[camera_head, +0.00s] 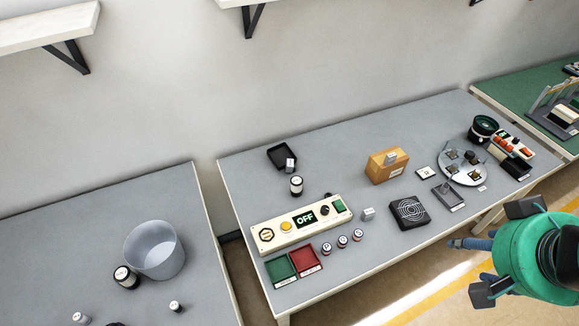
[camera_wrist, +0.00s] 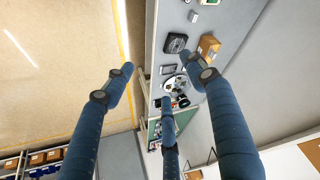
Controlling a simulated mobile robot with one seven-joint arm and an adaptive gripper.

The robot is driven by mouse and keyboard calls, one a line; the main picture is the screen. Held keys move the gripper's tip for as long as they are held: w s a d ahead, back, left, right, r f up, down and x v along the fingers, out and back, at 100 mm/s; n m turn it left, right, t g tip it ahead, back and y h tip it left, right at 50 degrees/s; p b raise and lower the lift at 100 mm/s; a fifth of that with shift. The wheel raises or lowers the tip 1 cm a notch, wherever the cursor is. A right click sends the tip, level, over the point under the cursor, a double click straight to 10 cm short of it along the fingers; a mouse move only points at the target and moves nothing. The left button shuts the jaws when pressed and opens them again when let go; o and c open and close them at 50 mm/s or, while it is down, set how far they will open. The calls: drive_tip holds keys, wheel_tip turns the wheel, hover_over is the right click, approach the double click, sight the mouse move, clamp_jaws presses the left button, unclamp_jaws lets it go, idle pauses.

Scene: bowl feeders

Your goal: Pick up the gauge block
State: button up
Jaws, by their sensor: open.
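I cannot tell for sure which small grey block is the gauge block. One small grey metallic block (camera_head: 368,213) stands on the table, between the control box and the black vented square. Another grey block (camera_head: 391,158) sits on a wooden box, and a third block (camera_head: 290,164) is at the edge of a black tray. My gripper (camera_head: 468,244) is off the table's front right edge, apart from all of these. In the wrist view my gripper (camera_wrist: 159,82) has its blue fingers spread, with nothing between them.
A control box (camera_head: 304,222) reading OFF, green and red trays (camera_head: 306,260) and a black vented square (camera_head: 409,212) stand on the grey table (camera_head: 340,160). A wooden box (camera_head: 378,170) and a round plate (camera_head: 451,177) are behind. A bucket (camera_head: 155,250) stands on the left table.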

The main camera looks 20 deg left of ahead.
drive_tip(key=shift+w, duration=0.1)
drive_tip(key=w+a+m, duration=0.2)
drive_tip(key=w+a, duration=0.2)
drive_tip(key=w, duration=0.4)
drive_tip(key=w+a+r+m+g+p, duration=0.1)
drive_tip(key=w+a+m, duration=0.1)
drive_tip(key=w+a, duration=0.4)
drive_tip(key=w+a+m, duration=0.1)
drive_tip(key=w+a, duration=0.2)
drive_tip(key=w, duration=0.6)
drive_tip(key=w+a+f+m+g+y, duration=0.1)
drive_tip(key=w+a+f+m, duration=0.1)
drive_tip(key=w+a+f, duration=0.35)
drive_tip(key=w+a+f+m, duration=0.2)
drive_tip(key=w+a+f, duration=0.1)
drive_tip(key=w+a, duration=0.5)
drive_tip(key=w+a+f+m+p, duration=0.1)
drive_tip(key=w+a+f+m, duration=0.1)
drive_tip(key=a+f, duration=0.9)
drive_tip(key=w+a+f+m+g, duration=0.1)
drive_tip(key=w+a+f+m, duration=0.1)
drive_tip(key=a+f, duration=1)
drive_tip(key=shift+w+a+f+m+p, duration=0.2)
drive_tip(key=shift+w+a+m+p, duration=0.25)
drive_tip(key=shift+a, duration=0.55)
